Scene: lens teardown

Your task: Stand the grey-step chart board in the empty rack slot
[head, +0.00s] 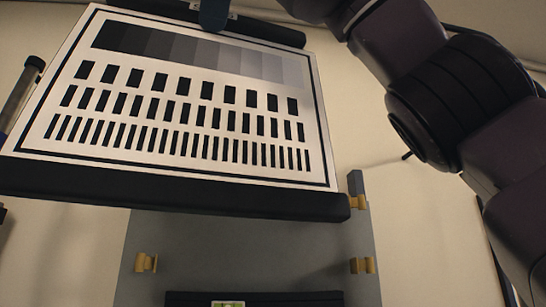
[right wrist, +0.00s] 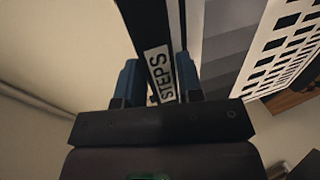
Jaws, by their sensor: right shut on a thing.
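The grey-step chart board (head: 190,178) fills the upper left of the head view, tilted. It is white with a row of grey steps, rows of black bars and black top and bottom rails. My right gripper (head: 214,14) is shut on its top rail. My left gripper is not in view.
A grey rod with a black cap (head: 22,92) is at the left. The pale surface right of the rack looks mostly clear.

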